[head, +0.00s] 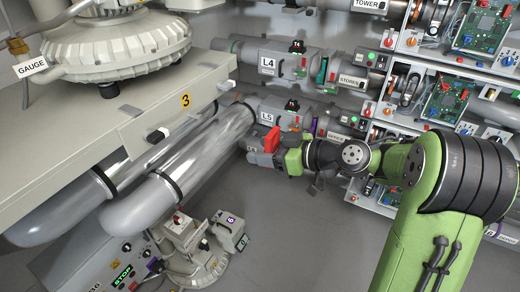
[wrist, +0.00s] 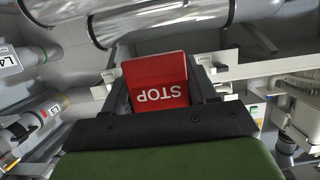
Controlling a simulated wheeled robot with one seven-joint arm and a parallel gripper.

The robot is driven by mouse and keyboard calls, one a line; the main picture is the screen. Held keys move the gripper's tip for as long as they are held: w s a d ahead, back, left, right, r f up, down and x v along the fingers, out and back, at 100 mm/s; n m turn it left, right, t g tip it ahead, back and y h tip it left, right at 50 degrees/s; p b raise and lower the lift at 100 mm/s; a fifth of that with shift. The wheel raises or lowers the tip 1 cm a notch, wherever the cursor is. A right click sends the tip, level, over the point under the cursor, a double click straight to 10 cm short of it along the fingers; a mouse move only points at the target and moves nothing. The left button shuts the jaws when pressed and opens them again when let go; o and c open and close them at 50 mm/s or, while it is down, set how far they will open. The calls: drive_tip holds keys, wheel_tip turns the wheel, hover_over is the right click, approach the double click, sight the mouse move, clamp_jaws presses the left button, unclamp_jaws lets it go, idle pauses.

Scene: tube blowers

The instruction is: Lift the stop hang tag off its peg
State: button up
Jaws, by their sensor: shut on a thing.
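The stop hang tag (wrist: 156,84) is a red plate with white STOP lettering, upside down in the wrist view. It sits between the two dark fingers of my gripper (wrist: 158,98), which is shut on it. In the head view the red tag (head: 272,140) shows at the tip of my gripper (head: 268,154), near the middle of the picture, in front of the grey pipes. I cannot make out the peg, and I cannot tell whether the tag still touches it.
Circuit-board racks (head: 445,100) stand at the right. Grey floor (head: 300,220) is open below my gripper.

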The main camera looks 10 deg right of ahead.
drive_tip(key=shift+s+d+b, duration=0.4)
drive_tip(key=shift+s+d, duration=0.3)
drive_tip(key=shift+d, duration=0.3)
drive_tip(key=s+d+f+p, duration=0.2)
drive_tip(key=d+f+p, duration=0.1)
drive_tip(key=f, duration=0.4)
drive_tip(key=s+d+f+p, duration=0.2)
drive_tip(key=d+f+p, duration=0.1)
drive_tip(key=f, duration=0.5)
drive_tip(key=shift+d+f, duration=0.2)
